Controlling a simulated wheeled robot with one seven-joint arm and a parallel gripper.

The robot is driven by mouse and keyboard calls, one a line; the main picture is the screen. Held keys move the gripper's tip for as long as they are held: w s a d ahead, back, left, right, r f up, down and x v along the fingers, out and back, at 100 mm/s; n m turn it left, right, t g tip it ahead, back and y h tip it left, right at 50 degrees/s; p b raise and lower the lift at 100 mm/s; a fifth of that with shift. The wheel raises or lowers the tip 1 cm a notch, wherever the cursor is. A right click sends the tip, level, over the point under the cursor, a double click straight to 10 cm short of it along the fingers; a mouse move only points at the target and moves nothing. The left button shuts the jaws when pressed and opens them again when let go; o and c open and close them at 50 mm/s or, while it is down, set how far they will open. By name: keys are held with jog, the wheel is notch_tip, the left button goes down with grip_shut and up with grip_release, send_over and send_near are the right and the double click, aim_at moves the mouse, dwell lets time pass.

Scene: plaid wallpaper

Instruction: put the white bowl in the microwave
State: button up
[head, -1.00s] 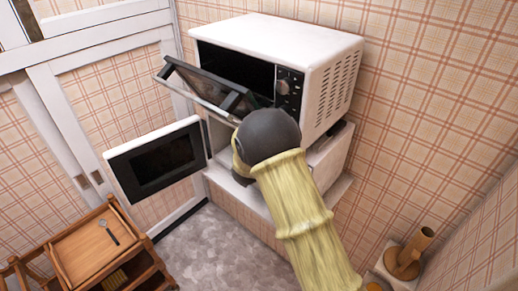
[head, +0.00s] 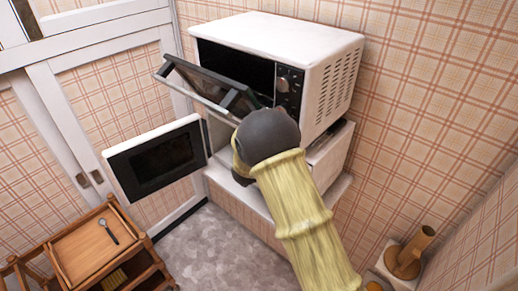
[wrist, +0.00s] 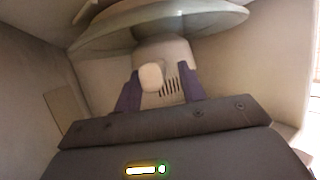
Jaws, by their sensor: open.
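The lower white microwave (head: 328,165) has its side-hinged door (head: 155,158) swung open to the left. My gripper (wrist: 160,82) is at its open front in the head view, where my arm hides the fingers and most of the cavity. In the wrist view, the two dark purple fingers are apart, with pale walls around them. A pale round dish shape (wrist: 155,28) with a wide rim spans the top, just beyond the fingers, with a narrower pale part below it. I cannot tell whether this is the white bowl or a turntable. No bowl is clear in the head view.
A second white oven (head: 325,60) stands on top, its dark door (head: 208,88) hanging partly open close above my arm. A wooden cart (head: 90,250) with a dark utensil stands at lower left. A wooden cylinder (head: 410,255) is at lower right. Some grey floor is clear.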

jog(key=b+v, duration=0.4)
jog(key=v, duration=1.3)
jog(key=shift+s, duration=0.15)
jog(key=shift+a, duration=0.15)
